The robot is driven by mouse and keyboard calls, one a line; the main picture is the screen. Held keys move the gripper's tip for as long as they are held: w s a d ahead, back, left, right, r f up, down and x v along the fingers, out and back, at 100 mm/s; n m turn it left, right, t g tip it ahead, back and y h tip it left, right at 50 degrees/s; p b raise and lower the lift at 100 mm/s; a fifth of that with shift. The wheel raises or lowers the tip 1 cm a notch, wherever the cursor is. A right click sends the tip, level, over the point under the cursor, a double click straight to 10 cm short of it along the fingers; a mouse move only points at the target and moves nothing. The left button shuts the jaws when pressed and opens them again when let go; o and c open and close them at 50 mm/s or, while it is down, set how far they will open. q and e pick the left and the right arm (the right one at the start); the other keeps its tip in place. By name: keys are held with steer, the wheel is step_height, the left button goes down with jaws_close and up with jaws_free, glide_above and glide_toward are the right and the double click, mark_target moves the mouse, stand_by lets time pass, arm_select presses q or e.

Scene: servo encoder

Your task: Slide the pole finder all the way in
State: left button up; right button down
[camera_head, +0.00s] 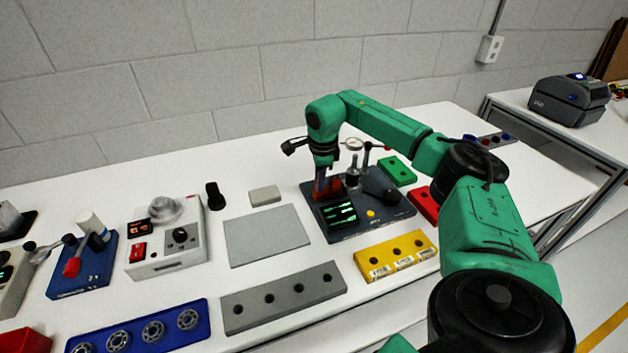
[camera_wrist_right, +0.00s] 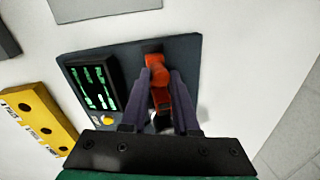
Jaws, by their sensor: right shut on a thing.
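A dark board (camera_head: 345,233) lies on the white bench with a screen of green traces (camera_head: 340,214). In the wrist view, the same board (camera_wrist_right: 192,50) and screen (camera_wrist_right: 94,88) show up close. My right gripper (camera_head: 322,182) comes down over the board's back left part. Its two dark fingers (camera_wrist_right: 160,76) are shut on an orange-red piece (camera_wrist_right: 155,63), which seems to be the pole finder. The piece also shows as red in the head view (camera_head: 334,185). A dark slot-like patch lies just past its end; how deep it sits is hidden. My left gripper is not in view.
A yellow block (camera_head: 397,247) stands in front of the board, a green block (camera_head: 397,171) and red block (camera_head: 424,203) to its right. A dial gauge (camera_head: 353,145) stands close beside my gripper. A grey plate (camera_head: 266,236) lies left.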

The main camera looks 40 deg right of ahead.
steer(key=shift+s+d, duration=0.15)
steer(key=shift+d, duration=0.4)
steer(key=shift+s+d, duration=0.15)
steer(key=shift+d, duration=0.4)
steer(key=c, duration=1)
jaws_free()
steer(key=shift+r, duration=0.1)
steer(key=o, duration=0.3)
steer(key=shift+o, duration=0.2)
steer(key=shift+r, duration=0.15)
step_height(320, 180, up, 14)
steer(key=s+a+b, duration=0.1)
steer(key=s, duration=0.1)
steer(key=shift+s+a, duration=0.2)
steer(key=shift+s, duration=0.1)
